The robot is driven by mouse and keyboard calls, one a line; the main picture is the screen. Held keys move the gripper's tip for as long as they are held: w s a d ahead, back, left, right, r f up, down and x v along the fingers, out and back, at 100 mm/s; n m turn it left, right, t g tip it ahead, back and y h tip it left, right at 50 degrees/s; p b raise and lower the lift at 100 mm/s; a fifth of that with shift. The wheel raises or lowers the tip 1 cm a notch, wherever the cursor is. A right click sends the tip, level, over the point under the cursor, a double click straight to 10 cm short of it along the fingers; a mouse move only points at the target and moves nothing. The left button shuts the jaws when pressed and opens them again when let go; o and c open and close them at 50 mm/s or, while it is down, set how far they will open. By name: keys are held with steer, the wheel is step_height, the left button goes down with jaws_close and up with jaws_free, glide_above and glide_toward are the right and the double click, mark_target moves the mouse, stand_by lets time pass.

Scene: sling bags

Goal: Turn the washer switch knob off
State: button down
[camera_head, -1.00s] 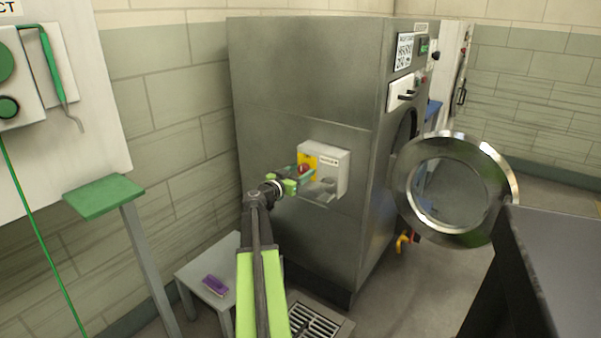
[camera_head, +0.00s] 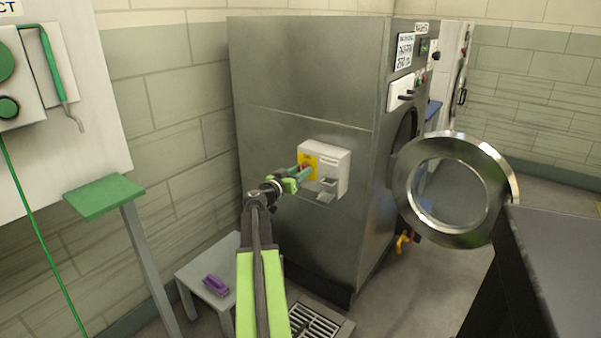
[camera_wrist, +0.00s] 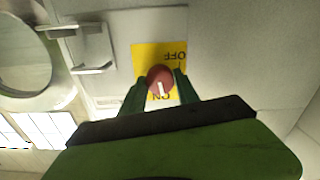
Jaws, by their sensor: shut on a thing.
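The washer switch knob (camera_wrist: 160,78) is red and round with a white mark. It sits on a yellow plate (camera_wrist: 146,54), lettered OFF and ON, which appears upside down in the wrist view. The white mark points down in that view, toward ON. My gripper (camera_wrist: 158,84) has one green finger on each side of the knob and is shut on it. In the head view my gripper (camera_head: 303,172) reaches the white switch box (camera_head: 335,168) on the washer's grey side, hiding most of the knob.
The washer (camera_head: 300,80) has its round metal door (camera_head: 405,185) swung open to the right. A low white stool (camera_head: 195,277) with a purple brush (camera_head: 215,286) stands below left. A green-topped stand (camera_head: 104,196) is at left. A dark surface (camera_head: 560,250) fills the lower right.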

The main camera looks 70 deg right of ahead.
steer(key=shift+s+n, duration=0.1)
steer(key=shift+n, duration=7.8)
steer(key=c, duration=0.9)
jaws_free()
steer(key=shift+a, duration=0.1)
